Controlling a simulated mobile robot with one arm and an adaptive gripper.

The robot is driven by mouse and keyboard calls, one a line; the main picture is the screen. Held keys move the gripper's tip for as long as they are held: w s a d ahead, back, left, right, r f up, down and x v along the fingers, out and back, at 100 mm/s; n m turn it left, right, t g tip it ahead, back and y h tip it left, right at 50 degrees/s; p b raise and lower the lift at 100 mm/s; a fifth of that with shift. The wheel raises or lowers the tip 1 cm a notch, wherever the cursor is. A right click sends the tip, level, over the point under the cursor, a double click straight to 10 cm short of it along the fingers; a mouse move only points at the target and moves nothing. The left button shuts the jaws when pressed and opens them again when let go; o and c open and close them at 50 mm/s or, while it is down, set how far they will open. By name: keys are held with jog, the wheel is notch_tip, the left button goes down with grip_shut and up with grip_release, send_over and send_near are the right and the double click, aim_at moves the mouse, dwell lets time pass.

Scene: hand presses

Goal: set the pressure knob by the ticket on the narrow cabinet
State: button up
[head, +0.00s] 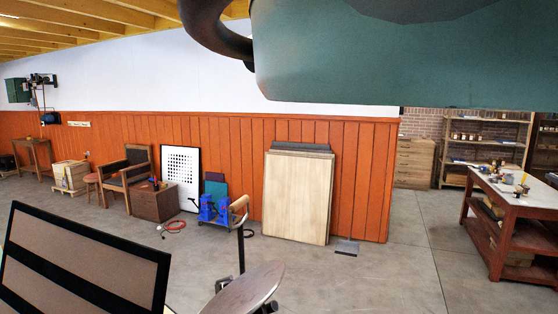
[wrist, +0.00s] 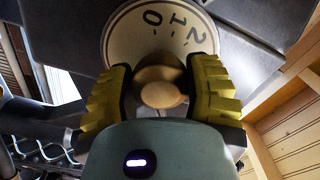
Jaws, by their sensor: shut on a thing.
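In the wrist view, the pressure knob (wrist: 160,94) is a round, tan, wood-like knob in front of a cream dial (wrist: 122,38). The dial carries dark figures 0, 1 and 2 with tick marks, upside down or tilted in this view. My gripper (wrist: 160,72) has ridged yellow fingers, one on each side of the knob, and is shut on it. The knob's pointer, if any, is hidden or too small to tell. I cannot make out the ticket or the narrow cabinet in either view. The head view does not show the gripper or the knob.
Dark grey machine parts surround the dial in the wrist view, with wooden boards at right. In the head view, a dark-framed panel (head: 70,262) stands close at lower left. A red-legged workbench (head: 505,208) stands at right. Open concrete floor (head: 375,270) lies between.

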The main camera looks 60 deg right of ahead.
dwell(0.3)
jog(key=o, duration=1.2)
jog(key=v, duration=1.2)
jog(key=shift+d, duration=0.1)
